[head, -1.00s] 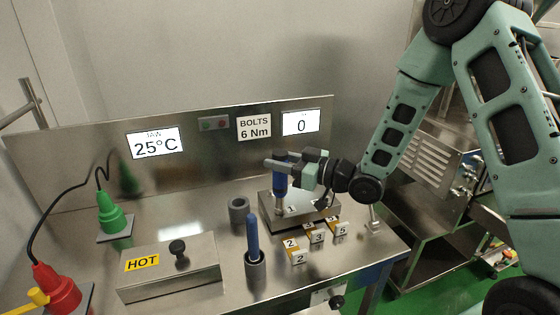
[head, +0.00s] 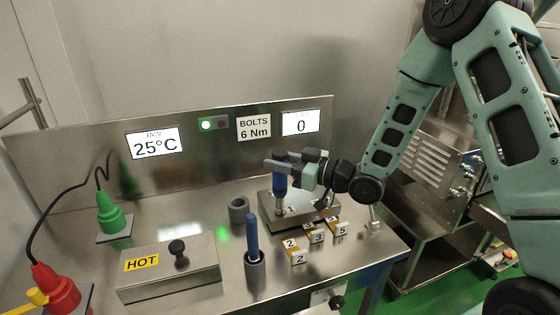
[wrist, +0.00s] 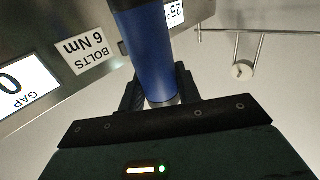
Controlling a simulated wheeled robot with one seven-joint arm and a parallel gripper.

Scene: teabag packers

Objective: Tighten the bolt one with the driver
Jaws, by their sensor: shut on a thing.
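My gripper (head: 281,165) is shut on the blue driver (head: 280,180) and holds it upright over the steel block (head: 268,209). The driver also fills the upper middle of the wrist view (wrist: 148,45). Its lower metal end comes down at the block's top, just left of the label 1 (head: 291,209). The bolt under it is hidden, and I cannot tell exactly how the driver sits on it. A green lamp (head: 207,125) on the back panel is lit. The display to the right (head: 301,123) reads 0.
A second blue-handled tool (head: 252,233) stands in a grey holder, with an empty holder (head: 238,203) behind it. Numbered tags (head: 299,257) stand in front of the block. A box marked HOT (head: 200,262) and green (head: 110,214) and red plugs (head: 58,290) are at left.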

